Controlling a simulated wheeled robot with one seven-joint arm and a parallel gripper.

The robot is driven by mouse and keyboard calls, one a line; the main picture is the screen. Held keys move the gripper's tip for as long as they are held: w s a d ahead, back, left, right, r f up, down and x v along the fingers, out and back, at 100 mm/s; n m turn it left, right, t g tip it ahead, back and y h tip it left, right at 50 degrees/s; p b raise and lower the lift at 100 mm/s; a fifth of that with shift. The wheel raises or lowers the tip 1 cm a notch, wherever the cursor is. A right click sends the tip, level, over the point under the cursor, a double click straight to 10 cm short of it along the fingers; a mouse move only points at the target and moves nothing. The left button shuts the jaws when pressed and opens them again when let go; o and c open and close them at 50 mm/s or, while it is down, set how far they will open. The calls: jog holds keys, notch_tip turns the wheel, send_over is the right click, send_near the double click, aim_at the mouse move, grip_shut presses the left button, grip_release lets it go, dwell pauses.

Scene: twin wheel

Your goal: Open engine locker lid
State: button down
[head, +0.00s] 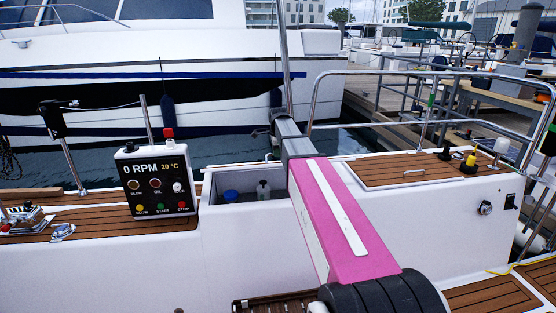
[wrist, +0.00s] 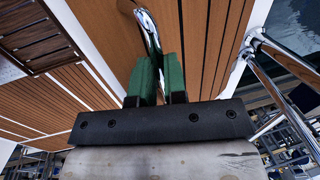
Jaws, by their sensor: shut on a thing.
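In the wrist view, my gripper (wrist: 158,82) has its green fingers shut on a chrome handle (wrist: 149,30). The handle is on a teak-striped panel (wrist: 200,40), which looks like the locker lid. In the head view, my pink arm reaches up and away, and my fingers and the held handle cannot be made out. An open white compartment (head: 225,198) is left of my arm, with a blue-capped item (head: 230,196) and a small bottle (head: 263,189) inside. How far the held lid is raised cannot be told.
Right of my arm, another teak panel (head: 385,172) lies flat with its own handle (head: 414,173), untouched. An engine control box (head: 157,180) reading 0 RPM stands left of the compartment. Chrome rails (head: 400,73) run behind at the right. Water and a moored boat (head: 100,85) are beyond.

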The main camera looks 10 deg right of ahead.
jog(key=shift+w, duration=0.5)
jog(key=c, duration=1.2)
grip_release()
jog(key=shift+w+f, duration=0.1)
jog(key=shift+f, duration=0.05)
jog(key=shift+o, duration=0.2)
jog(key=shift+s, duration=0.2)
jog(key=shift+s+r, duration=0.15)
jog(key=shift+r, duration=0.35)
notch_tip(320, 180, up, 10)
jog(key=s, duration=0.1)
jog(key=shift+s+f, duration=0.15)
jog(key=shift+s, duration=0.2)
